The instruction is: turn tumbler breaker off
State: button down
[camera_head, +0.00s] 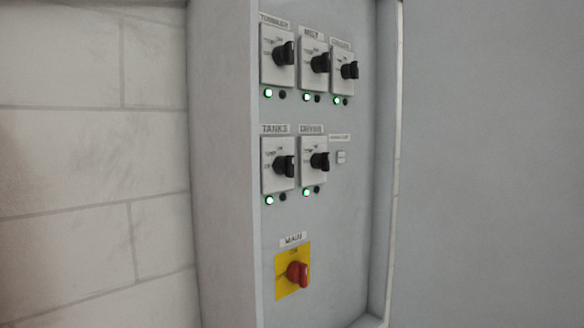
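The tumbler breaker (284,54) is the top left switch on the grey panel, under a label that reads TUMBLER. It has a black rotary knob on a light square plate. A green lamp (268,93) is lit below it, beside a dark lamp (283,95). The panel is seen at an angle from the left, so the knob's exact pointing is hard to tell. My gripper is not in view, and nothing touches the knob.
A red main switch (298,274) on yellow is below. A white block wall (90,160) is left.

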aim_at(282, 56)
jog(key=i, duration=0.95)
jog(key=z, duration=0.05)
